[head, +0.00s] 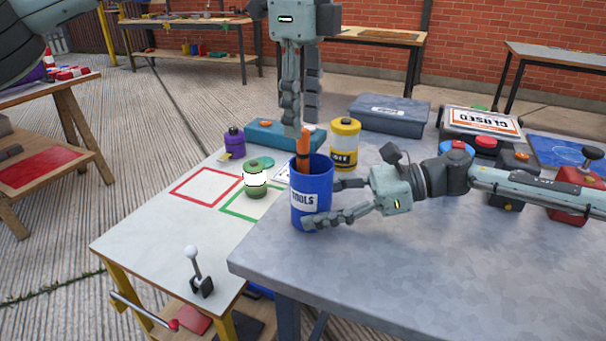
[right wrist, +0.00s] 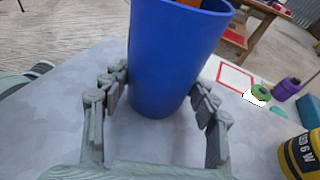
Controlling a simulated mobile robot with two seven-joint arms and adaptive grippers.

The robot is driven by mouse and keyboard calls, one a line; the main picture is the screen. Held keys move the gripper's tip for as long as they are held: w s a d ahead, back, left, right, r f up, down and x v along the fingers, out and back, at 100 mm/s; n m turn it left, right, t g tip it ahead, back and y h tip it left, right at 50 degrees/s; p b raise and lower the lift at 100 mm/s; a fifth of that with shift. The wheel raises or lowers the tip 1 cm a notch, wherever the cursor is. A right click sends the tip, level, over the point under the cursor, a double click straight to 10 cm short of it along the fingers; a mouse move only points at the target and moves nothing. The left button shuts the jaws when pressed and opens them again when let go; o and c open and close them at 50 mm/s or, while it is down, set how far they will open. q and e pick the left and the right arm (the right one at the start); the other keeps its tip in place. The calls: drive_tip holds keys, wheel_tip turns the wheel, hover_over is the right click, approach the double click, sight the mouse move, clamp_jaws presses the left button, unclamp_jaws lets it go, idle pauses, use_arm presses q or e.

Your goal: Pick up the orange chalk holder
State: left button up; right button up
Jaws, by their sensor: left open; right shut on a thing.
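The orange chalk holder (head: 303,150) stands nearly upright in a blue tools cup (head: 318,178), its upper part above the rim and its lower part hidden inside. The cup is upright on the grey table. My left gripper (head: 300,126) is open and points straight down, its fingertips at the top of the chalk holder. I cannot tell if they touch it. My right gripper (head: 322,205) is shut on the cup from the right. In the right wrist view its fingers flank the cup (right wrist: 175,60), with a bit of orange (right wrist: 190,2) at the rim.
A yellow tin (head: 344,145) stands just behind the cup. A green jar (head: 256,180) and a purple bottle (head: 234,142) are on the white table (head: 140,240) at left. A grey box (head: 390,115) is behind. The grey table's front (head: 420,280) is clear.

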sight(303, 129)
use_arm(q)
wheel_tip(303, 129, down, 5)
drive_tip(key=shift+w, duration=0.15)
clamp_jaws()
